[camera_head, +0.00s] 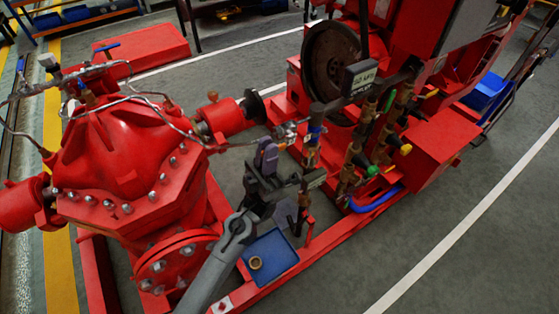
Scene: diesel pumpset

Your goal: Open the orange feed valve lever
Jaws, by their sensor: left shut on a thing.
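My left gripper (308,181) reaches in from the bottom on my grey arm and is at the brass valve pipework (311,150) between the pump and the engine. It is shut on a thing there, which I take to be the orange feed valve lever. The lever is not clear to see, as the dark fingers and gripper body cover that spot. How far the lever is turned cannot be told. My right gripper is not in view.
A big red pump casing (115,150) stands at the left. A blue tray (270,262) with a small round part lies below my gripper. Brass valves with green and yellow knobs (372,170) stand close at the right. A black flywheel (333,60) is behind. Grey floor is clear at the lower right.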

